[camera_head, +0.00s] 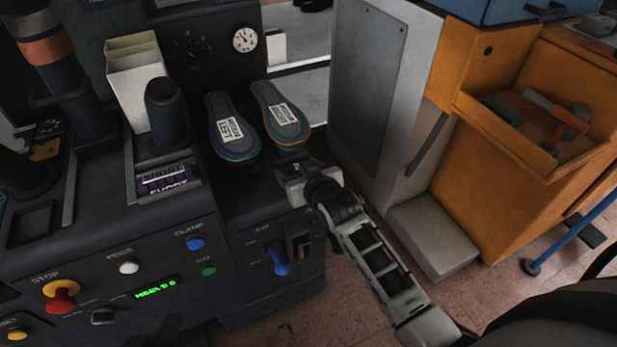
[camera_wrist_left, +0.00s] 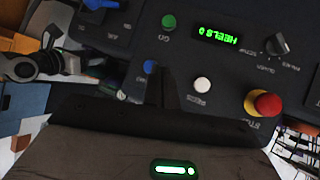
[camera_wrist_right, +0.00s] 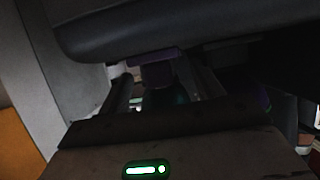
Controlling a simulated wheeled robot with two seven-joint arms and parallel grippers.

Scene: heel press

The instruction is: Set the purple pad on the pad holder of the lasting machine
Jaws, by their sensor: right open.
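In the head view, two sole-shaped pads lie side by side on the dark machine (camera_head: 90,215). The left pad (camera_head: 228,143) has a purple and green edge and a white label. The right pad (camera_head: 283,125) has an orange and teal edge. My right gripper (camera_head: 297,187) is just in front of them, low at the machine's edge. In the right wrist view, its open fingers (camera_wrist_right: 165,95) point at a small purple piece (camera_wrist_right: 153,57) below a dark rounded part; whether they touch it is unclear.
A dark post (camera_head: 165,110) rises behind a purple lettered block (camera_head: 168,180). Buttons, a red stop knob (camera_head: 61,293) and a blue lever (camera_head: 277,262) line the front panel. A grey cabinet (camera_head: 375,90) and an orange bench with tools (camera_head: 500,180) stand right.

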